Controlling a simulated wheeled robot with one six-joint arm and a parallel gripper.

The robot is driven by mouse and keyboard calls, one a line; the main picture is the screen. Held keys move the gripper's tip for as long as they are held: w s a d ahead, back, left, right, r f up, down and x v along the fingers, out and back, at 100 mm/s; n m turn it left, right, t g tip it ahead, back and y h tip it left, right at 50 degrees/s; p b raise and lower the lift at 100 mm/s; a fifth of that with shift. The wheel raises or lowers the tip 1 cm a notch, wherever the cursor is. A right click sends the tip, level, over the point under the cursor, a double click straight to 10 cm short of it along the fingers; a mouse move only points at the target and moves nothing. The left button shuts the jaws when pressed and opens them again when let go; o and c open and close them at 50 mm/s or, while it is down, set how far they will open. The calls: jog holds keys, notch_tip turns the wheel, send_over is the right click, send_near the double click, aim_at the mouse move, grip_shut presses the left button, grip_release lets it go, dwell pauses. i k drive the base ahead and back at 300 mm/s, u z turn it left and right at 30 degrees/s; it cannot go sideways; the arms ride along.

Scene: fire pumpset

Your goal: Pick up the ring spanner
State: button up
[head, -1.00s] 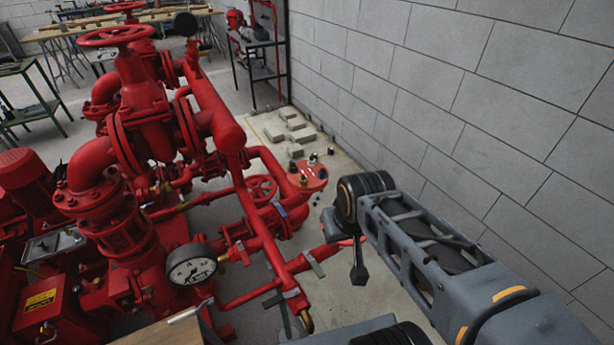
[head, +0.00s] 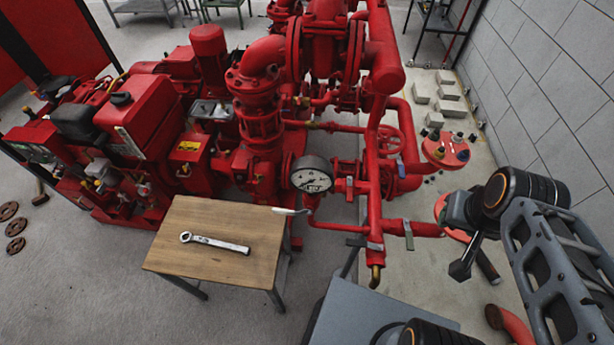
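The ring spanner (head: 218,244) is silver and lies flat on a small wooden-topped table (head: 205,218) left of centre in the head view. Its ring end is at the left, and it stretches to the right across the table. My arm is at the right of the view, well apart from the spanner. What seems to be my gripper (head: 462,269) is a small dark shape hanging below the arm's end. Its fingers are too small and too much hidden to tell open from shut.
The red pumpset (head: 258,115) stands close behind the table, with a round gauge (head: 311,174) near its right rear corner. A thin light object (head: 290,211) lies at that corner. A block wall (head: 560,90) is at the right. Grey floor (head: 90,290) is free at the left front.

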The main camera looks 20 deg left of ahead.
aim_at(235, 248)
jog(key=u, duration=3.15)
jog(key=i, duration=0.3)
jog(key=z, duration=0.45)
